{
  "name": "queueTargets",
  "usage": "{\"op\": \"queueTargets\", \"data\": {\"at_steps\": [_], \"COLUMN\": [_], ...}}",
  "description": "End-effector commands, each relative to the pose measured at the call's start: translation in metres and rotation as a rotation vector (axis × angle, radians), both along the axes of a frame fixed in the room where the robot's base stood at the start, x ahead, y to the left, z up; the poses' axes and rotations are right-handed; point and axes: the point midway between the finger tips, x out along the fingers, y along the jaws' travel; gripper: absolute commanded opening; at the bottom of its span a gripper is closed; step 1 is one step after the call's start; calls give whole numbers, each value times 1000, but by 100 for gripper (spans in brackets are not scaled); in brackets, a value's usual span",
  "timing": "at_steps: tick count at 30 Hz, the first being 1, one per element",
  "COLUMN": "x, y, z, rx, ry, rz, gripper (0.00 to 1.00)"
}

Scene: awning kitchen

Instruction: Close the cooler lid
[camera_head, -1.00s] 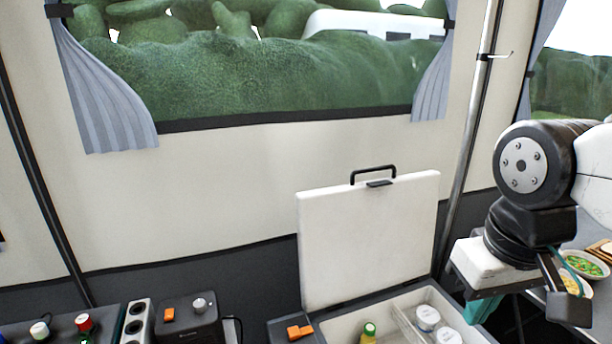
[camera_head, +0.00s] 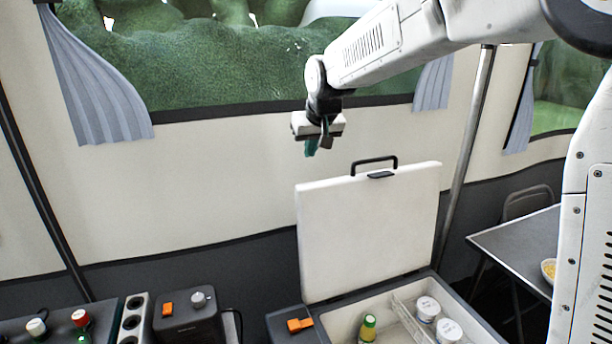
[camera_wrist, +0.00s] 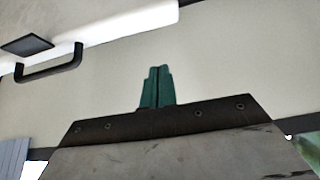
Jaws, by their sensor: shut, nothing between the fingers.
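The cooler (camera_head: 352,320) stands at the bottom middle of the head view with its white lid (camera_head: 368,228) raised upright. A black handle (camera_head: 374,163) sits on the lid's top edge. My gripper (camera_head: 312,148) is shut and empty, above and a little left of the handle and apart from the lid. In the wrist view the shut green fingers (camera_wrist: 157,88) point towards the tent wall. The lid edge (camera_wrist: 120,24) and the handle (camera_wrist: 50,64) show at the upper left there. The lower front of the cooler is cut off by the picture edge.
Inside the cooler are a green bottle (camera_head: 367,328) and white-lidded tubs (camera_head: 428,309). A dark box with an orange switch (camera_head: 186,316) stands left of it. A metal pole (camera_head: 465,160) and a table (camera_head: 525,250) are at right. The tent wall (camera_head: 200,195) is behind the lid.

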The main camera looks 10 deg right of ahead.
Motion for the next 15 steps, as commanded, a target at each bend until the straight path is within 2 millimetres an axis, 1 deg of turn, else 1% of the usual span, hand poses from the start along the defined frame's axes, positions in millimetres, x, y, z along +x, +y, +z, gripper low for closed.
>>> {"op": "queueTargets", "data": {"at_steps": [1, 3, 7, 11, 15], "x": [6, 12, 19, 30, 45], "y": [4, 7, 9, 11, 14], "z": [-2, -5, -15, -35, -60], "rx": [1, 3, 2, 3, 3], "ry": [-5, -10, -11, -9, -9], "rz": [4, 6, 7, 6, 6], "gripper": [0, 0, 0, 0, 0]}}
